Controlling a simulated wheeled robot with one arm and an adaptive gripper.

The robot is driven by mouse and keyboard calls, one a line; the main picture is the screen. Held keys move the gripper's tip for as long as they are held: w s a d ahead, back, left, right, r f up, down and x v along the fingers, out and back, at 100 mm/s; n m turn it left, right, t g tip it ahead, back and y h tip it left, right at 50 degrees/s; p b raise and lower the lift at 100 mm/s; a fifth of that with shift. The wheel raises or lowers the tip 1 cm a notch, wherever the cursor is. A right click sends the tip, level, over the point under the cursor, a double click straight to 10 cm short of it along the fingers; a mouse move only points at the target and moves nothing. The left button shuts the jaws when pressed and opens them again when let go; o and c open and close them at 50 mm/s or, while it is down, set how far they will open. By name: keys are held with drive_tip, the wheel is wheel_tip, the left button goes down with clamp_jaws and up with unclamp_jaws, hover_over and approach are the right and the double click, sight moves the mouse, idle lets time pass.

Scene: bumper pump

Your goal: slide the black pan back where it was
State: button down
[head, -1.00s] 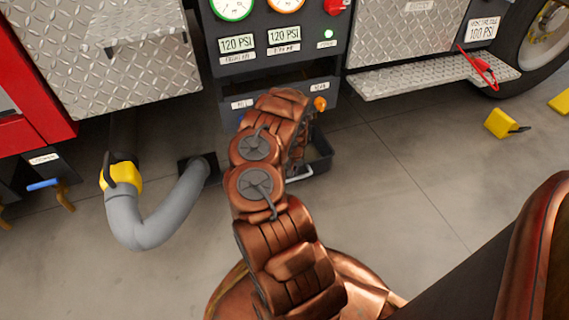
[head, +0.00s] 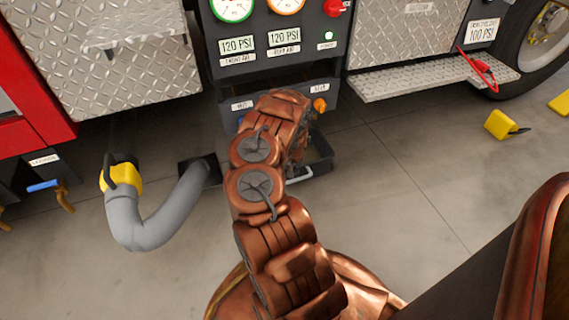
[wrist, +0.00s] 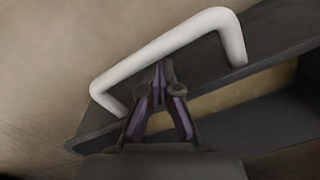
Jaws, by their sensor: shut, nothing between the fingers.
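The black pan (head: 320,157) sits on the floor below the pump panel, largely hidden behind my copper arm in the head view. Its pale handle (head: 299,175) shows at its near side. In the wrist view the pan's dark rim (wrist: 262,45) runs diagonally, with the white handle (wrist: 165,47) standing off it. My gripper (wrist: 160,72) is shut and empty, its tips close to the handle bar and over the rim side. I cannot tell whether they touch it. The pan's inside shows a tan, brownish bottom (wrist: 225,92). My fingers are hidden in the head view.
The pump panel (head: 283,60) with gauges stands behind the pan. A grey hose (head: 150,235) with a yellow coupling curves on the left floor. A diamond-plate step (head: 420,78) juts out at right. Yellow chocks (head: 500,125) lie further right.

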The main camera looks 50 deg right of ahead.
drive_tip(key=s+a+p, duration=0.7)
drive_tip(key=s+p, duration=0.3)
drive_tip(key=s, duration=0.1)
drive_tip(key=shift+s+a, duration=0.2)
drive_tip(key=shift+s, duration=0.2)
idle(1.8)
drive_tip(key=shift+w+d, duration=0.3)
drive_tip(key=shift+w, duration=0.2)
drive_tip(key=shift+r, duration=0.1)
wheel_tip(320, 180, up, 10)
drive_tip(key=p, duration=0.9)
drive_tip(key=shift+p, duration=0.4)
idle(0.5)
drive_tip(key=shift+s, duration=0.1)
idle(0.5)
